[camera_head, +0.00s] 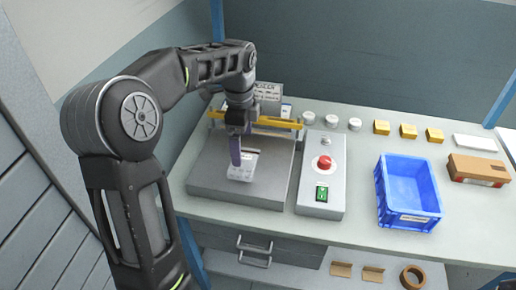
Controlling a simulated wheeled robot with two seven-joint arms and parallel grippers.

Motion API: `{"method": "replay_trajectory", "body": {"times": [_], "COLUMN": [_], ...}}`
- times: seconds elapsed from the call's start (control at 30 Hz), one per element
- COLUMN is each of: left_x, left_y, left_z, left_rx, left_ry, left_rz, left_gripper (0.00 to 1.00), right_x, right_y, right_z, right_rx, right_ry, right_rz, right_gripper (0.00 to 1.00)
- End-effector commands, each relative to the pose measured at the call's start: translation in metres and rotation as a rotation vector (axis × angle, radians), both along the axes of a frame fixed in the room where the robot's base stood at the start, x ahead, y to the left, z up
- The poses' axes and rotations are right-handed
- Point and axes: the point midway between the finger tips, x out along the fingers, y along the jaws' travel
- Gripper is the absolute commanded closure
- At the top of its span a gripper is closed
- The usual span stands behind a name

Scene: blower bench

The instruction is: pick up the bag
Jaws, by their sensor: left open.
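A small whitish bag (243,170) with printed marks lies on the grey platform (215,181) of the bench machine, at the left of the bench. My left gripper (236,160) points down over the bag's left part, with its fingertips close to it. It is open. I cannot tell whether the fingers touch the bag. The gripper and wrist hide part of the bag and part of the machine behind. My right gripper is not in view.
A yellow bar (275,122) spans the machine's back. A control box with a red button (325,162) stands to the right, then a blue bin (408,192). White round items, yellow blocks (408,131) and a brown carton (478,170) line the back and right.

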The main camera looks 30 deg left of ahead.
Motion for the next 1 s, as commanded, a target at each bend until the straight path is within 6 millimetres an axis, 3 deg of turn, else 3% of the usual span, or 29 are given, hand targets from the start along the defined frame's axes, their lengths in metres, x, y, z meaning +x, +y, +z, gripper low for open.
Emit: {"method": "replay_trajectory", "body": {"times": [0.37, 0.7, 1.0], "left_x": [-0.002, -0.003, -0.003], "left_y": [0.002, 0.002, 0.002], "left_z": [0.003, -0.023, -0.024], "left_rx": [0.003, 0.002, 0.002], "left_ry": [0.007, 0.008, 0.007], "left_rz": [-0.013, -0.011, -0.011], "left_gripper": [0.0, 0.0, 0.0], "right_x": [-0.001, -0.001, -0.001], "right_y": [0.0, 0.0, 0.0], "right_z": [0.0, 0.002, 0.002], "right_rx": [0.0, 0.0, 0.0], "right_ry": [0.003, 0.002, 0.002], "right_rz": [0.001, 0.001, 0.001], "right_gripper": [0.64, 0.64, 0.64]}}
